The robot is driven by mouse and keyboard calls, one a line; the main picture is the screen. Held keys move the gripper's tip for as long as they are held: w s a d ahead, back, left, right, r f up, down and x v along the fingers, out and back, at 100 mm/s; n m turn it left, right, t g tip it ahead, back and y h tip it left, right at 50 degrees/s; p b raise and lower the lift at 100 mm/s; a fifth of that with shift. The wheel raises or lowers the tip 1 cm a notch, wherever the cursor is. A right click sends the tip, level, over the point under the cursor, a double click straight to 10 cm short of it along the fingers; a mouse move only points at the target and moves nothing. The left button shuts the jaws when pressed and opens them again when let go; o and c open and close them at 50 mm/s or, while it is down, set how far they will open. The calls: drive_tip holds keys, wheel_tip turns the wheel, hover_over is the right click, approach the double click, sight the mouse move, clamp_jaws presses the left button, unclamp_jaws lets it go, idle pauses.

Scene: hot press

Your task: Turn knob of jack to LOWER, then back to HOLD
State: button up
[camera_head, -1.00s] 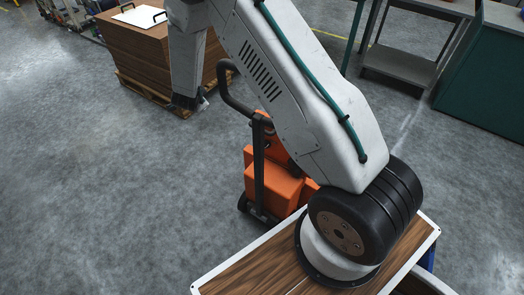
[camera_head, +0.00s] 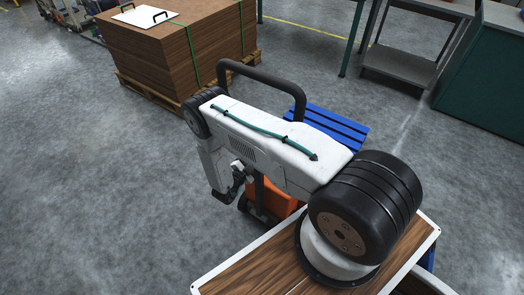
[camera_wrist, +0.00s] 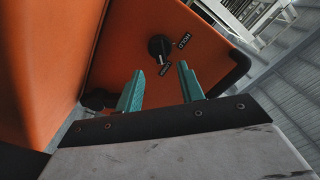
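The orange jack (camera_head: 281,204) stands on the floor, partly hidden behind my arm in the head view. Its body fills much of the wrist view (camera_wrist: 125,45). A round black knob (camera_wrist: 159,48) sits on its orange panel, with "HOLD" lettering to its upper right and a smaller label, probably "LOWER", just below it. My gripper (camera_wrist: 158,84) is open, its two teal fingers apart and pointing toward the knob. The knob lies beyond the fingertips, and nothing is between them. In the head view the gripper is too small and dark to make out clearly.
The jack's black handle (camera_head: 268,78) rises behind my arm, next to a blue slatted platform (camera_head: 335,128). A strapped stack of brown boards (camera_head: 170,50) stands on a pallet at the back. Grey floor (camera_head: 90,200) is free on the left.

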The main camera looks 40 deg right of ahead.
drive_tip(key=x, duration=0.6)
clamp_jaws()
